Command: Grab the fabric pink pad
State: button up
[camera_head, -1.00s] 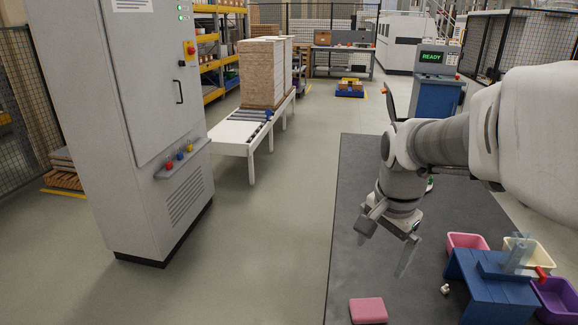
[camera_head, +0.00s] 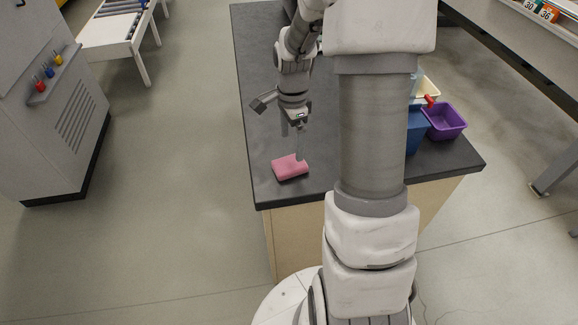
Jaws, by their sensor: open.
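The pink pad (camera_head: 289,168) is a small, flat, rounded block. It lies on the dark worktop near its front left corner. My gripper (camera_head: 292,130) is above and just behind the pad, pointing down, with its fingers apart. Nothing shows between the fingers.
The dark worktop (camera_head: 262,110) has free room left of and behind the pad. A purple bin (camera_head: 445,121), a cream bin (camera_head: 427,88) and a blue stand (camera_head: 416,130) are on the right, partly hidden by my arm. A grey cabinet (camera_head: 50,110) stands on the floor at left.

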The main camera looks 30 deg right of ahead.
aim_at(290, 163)
jog(key=f, duration=0.8)
jog(key=shift+w+a+f+b, duration=0.1)
jog(key=shift+w+a+b, duration=0.05)
jog(key=shift+w+b, duration=0.15)
jog(key=shift+s, duration=0.1)
jog(key=c, duration=1.2)
jog(key=shift+o, duration=0.2)
